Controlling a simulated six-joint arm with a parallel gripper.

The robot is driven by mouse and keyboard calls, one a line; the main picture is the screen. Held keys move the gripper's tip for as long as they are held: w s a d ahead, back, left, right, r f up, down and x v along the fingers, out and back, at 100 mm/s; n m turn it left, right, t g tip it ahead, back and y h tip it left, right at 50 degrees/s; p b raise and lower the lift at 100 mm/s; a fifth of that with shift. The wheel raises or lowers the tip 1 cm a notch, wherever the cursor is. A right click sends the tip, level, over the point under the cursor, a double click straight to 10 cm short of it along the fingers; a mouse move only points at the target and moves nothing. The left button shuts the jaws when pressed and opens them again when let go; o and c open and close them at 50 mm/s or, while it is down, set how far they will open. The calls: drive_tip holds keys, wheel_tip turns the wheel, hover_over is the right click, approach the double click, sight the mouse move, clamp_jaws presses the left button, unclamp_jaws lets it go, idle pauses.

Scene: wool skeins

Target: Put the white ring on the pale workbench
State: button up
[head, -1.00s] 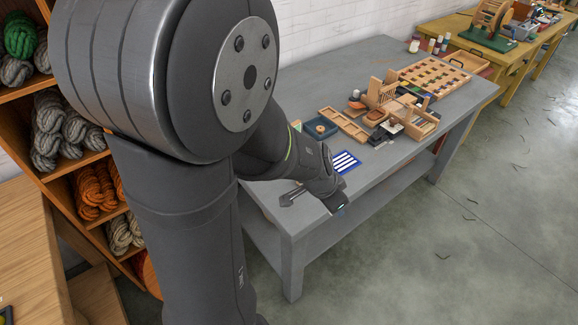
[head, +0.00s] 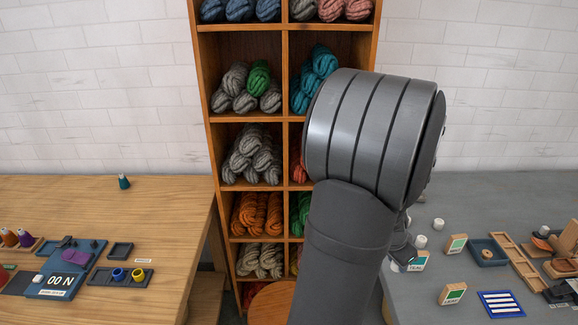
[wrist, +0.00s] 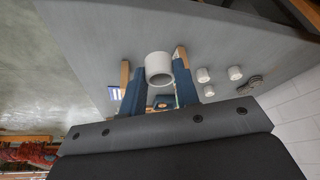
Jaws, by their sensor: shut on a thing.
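The white ring (wrist: 158,68) shows in the wrist view as a short white hollow cylinder, its open end towards the camera. My gripper (wrist: 157,82) is shut on it, with one blue finger on each side. In the head view my gripper (head: 402,250) is mostly hidden behind my arm, over the left part of the grey table, and I cannot make out the ring there. The pale workbench (head: 170,210) is the light wood table at the left of the head view, well away from my gripper. Its back right area is bare.
The grey table (head: 410,300) holds small white cylinders (head: 438,224), upright cards (head: 452,293), a blue striped card (head: 500,303) and a blue tray (head: 487,252). A shelf of wool skeins (head: 210,150) stands between the tables.

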drive_tip(key=w+a+n+t+y, duration=0.1)
drive_tip(key=w+a+n, duration=0.2)
drive_tip(key=w+a, duration=0.55)
drive_tip(key=w+a+n+t, duration=0.1)
drive_tip(key=w+a+n, duration=0.35)
drive_tip(key=a, duration=0.75)
drive_tip(key=w+a+n+y, duration=0.2)
drive_tip(key=w+a+n, duration=0.15)
drive_tip(key=a, duration=1.85)
drive_tip(key=n+y, duration=0.3)
drive_tip(key=n, duration=0.3)
hover_over(92, 291)
drive_tip(key=s+d, duration=0.1)
drive_tip(key=f, duration=0.7)
drive_tip(key=shift+s+d, duration=0.1)
drive_tip(key=shift+s, duration=0.1)
drive_tip(key=shift+s+a+f, duration=0.1)
drive_tip(key=shift+a, duration=0.1)
drive_tip(key=shift+f, duration=2)
